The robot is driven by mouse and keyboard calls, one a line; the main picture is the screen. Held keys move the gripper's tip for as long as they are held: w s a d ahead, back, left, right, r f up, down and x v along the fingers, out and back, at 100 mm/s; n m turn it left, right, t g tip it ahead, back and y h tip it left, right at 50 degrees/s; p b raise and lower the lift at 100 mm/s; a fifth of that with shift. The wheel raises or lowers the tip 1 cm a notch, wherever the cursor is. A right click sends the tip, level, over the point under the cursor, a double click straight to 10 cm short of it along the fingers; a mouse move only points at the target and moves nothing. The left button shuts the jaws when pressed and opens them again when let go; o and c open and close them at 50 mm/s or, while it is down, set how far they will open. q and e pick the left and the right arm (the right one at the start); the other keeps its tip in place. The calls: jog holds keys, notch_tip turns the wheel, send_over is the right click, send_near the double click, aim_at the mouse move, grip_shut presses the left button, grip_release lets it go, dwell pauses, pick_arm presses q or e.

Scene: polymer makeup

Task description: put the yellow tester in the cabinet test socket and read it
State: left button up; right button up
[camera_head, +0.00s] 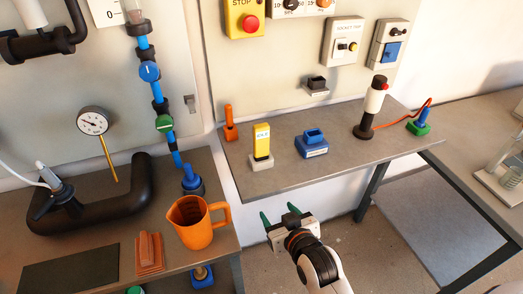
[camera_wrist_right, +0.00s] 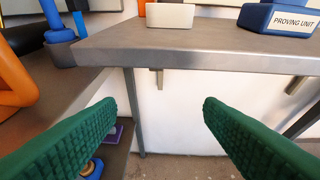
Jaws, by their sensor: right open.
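The yellow tester (camera_head: 262,138) stands upright in a pale grey base (camera_head: 261,162) near the left front of the raised shelf. A dark socket-like block (camera_head: 316,83) on a grey mount is low on the wall panel behind; I cannot read whether it is the cabinet test socket. My right gripper (camera_head: 279,213) is open and empty, in front of and below the shelf edge, apart from the tester. In the right wrist view its green fingers are spread, with the pale base (camera_wrist_right: 170,16) above and beyond them; the tester itself is out of frame there. My left gripper is not in view.
The blue proving unit (camera_head: 312,144) is right of the tester, and an orange item (camera_head: 230,124) is behind left. A black-and-white post with a red button (camera_head: 374,104) stands farther right. The shelf edge (camera_wrist_right: 205,42) lies ahead of the gripper. An orange jug (camera_head: 196,226) stands left on the lower bench.

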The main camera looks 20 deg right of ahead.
aim_at(263, 144)
jog(key=w+r+t, duration=0.4)
jog(key=r+t, duration=0.1)
jog(key=r, duration=0.5)
jog(key=shift+m, duration=0.3)
jog(key=w, duration=0.2)
jog(key=w+p, duration=0.1)
jog(key=w, duration=0.2)
jog(key=shift+w+a+r, duration=0.15)
jog(key=shift+w+r, duration=0.15)
jog(key=shift+w, duration=0.1)
jog(key=w, duration=0.1)
jog(key=w+p, duration=0.1)
jog(key=w+r, duration=0.1)
jog(key=shift+w+d+r+p, duration=0.1)
jog(key=shift+w+d+p, duration=0.15)
jog(key=shift+p, duration=0.15)
jog(key=shift+w+f, duration=0.15)
jog(key=shift+w, duration=0.4)
jog(key=shift+w+f, duration=0.15)
jog(key=shift+w, duration=0.35)
jog(key=shift+s, duration=0.1)
jog(key=shift+c, duration=1.1)
jog(key=c, duration=0.9)
jog(key=shift+c, duration=0.3)
jog(key=shift+r, duration=0.15)
